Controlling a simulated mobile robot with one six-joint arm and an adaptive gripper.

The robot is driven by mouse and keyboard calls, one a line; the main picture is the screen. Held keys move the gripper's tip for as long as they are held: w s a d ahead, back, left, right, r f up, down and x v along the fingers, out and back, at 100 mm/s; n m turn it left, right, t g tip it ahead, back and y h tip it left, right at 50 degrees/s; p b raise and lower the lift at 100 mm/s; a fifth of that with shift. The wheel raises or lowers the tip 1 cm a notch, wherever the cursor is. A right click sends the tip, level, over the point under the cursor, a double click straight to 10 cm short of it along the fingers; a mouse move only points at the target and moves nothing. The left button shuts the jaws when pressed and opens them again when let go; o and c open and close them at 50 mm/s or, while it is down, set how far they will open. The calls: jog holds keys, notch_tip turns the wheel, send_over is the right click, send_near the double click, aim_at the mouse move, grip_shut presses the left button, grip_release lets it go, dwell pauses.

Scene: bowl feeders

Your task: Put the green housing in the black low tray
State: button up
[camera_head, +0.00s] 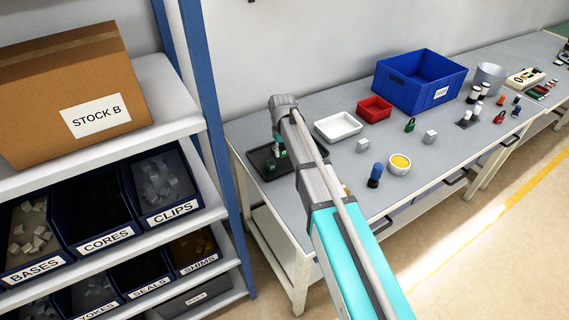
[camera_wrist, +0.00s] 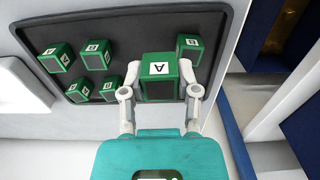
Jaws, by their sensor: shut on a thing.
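The black low tray (camera_head: 257,157) lies at the left end of the workbench and fills much of the wrist view (camera_wrist: 140,30). Several green housings with white letter labels stand in it, such as the one at the upper left (camera_wrist: 57,58) and the one at the right (camera_wrist: 190,48). My gripper (camera_wrist: 160,86) is shut on a green housing (camera_wrist: 158,68) marked A, with a finger on each side. The held housing looks larger and nearer than the others, over the tray; I cannot tell whether it touches the tray. In the head view my arm partly hides the tray.
A white tray (camera_head: 338,126), a red bin (camera_head: 375,108) and a large blue bin (camera_head: 408,93) stand to the right of the black tray. A grey cube (camera_head: 363,146), a blue-topped bottle (camera_head: 375,175) and a yellow-filled bowl (camera_head: 399,164) stand nearby. A blue shelf post (camera_head: 205,110) rises to the left.

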aim_at(286, 163)
jog(key=shift+w+d+f+b, duration=0.2)
jog(key=shift+w+f+b, duration=0.35)
jog(key=shift+f, duration=0.15)
jog(key=shift+w+d+f+b, duration=0.15)
jog(key=shift+w+f+b, duration=0.35)
jog(key=shift+f, duration=0.2)
jog(key=shift+w+f, duration=0.1)
jog(key=shift+w+d+f+b, duration=0.1)
jog(key=shift+w+f+b, duration=0.3)
jog(key=shift+f+b, duration=1.55)
jog(key=shift+f, duration=0.1)
jog(key=o, duration=1)
notch_tip(286, 163, up, 12)
jog(key=p, duration=1.2)
jog(key=shift+r, duration=0.2)
